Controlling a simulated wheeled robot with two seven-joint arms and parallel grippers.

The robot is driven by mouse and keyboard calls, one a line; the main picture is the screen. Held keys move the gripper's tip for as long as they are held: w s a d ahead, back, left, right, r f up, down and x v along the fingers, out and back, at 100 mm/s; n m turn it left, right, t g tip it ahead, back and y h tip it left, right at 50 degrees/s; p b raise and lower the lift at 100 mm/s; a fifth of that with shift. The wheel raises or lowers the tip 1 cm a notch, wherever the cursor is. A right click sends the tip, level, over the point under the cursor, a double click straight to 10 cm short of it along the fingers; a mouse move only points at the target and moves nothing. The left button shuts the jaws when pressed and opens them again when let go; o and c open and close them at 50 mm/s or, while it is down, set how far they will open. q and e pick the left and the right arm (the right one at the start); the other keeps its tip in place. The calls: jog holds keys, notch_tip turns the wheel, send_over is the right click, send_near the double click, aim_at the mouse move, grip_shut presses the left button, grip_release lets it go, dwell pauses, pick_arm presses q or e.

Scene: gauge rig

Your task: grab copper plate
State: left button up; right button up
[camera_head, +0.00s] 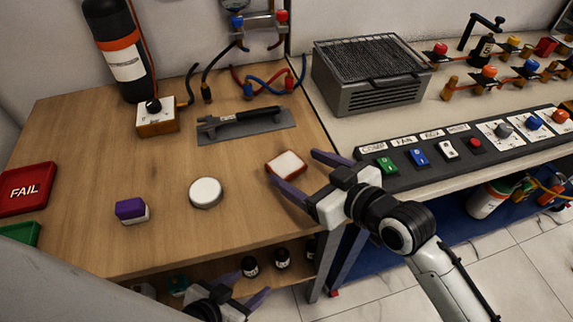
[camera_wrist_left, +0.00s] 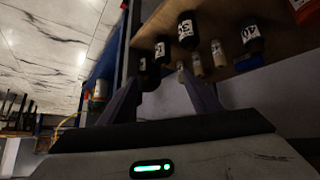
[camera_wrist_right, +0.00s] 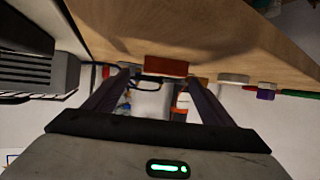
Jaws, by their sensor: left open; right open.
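A small block with copper-red sides and a white top (camera_head: 286,163), which appears to be the copper plate, lies on the wooden table near its right edge. It also shows in the right wrist view (camera_wrist_right: 165,66). My right gripper (camera_head: 297,169) is open and empty, its fingertips pointing at the block from the right. The block lies in line with the gap between the fingers; whether they touch it I cannot tell. My left gripper (camera_head: 246,287) is open and empty in front of the table's front edge. Its fingers also show in the left wrist view (camera_wrist_left: 165,92).
A white round disc (camera_head: 205,192) and a purple-topped block (camera_head: 131,210) stand left of the copper block. A grey plate with a black-handled tool (camera_head: 246,122) lies behind it. A switch panel (camera_head: 470,150) and grilled heater (camera_head: 370,75) are right. Several bottles (camera_head: 283,258) stand under the table.

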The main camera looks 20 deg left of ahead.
aim_at(285, 163)
jog(key=x, duration=0.3)
jog(key=shift+s+a+f, duration=0.15)
jog(key=shift+a, duration=0.4)
jog(key=shift+w+a+f, duration=0.25)
jog(key=shift+w+a, duration=0.05)
jog(key=shift+a, duration=0.05)
jog(key=c, duration=1.3)
jog(key=shift+r, duration=0.15)
jog(key=shift+c, duration=0.8)
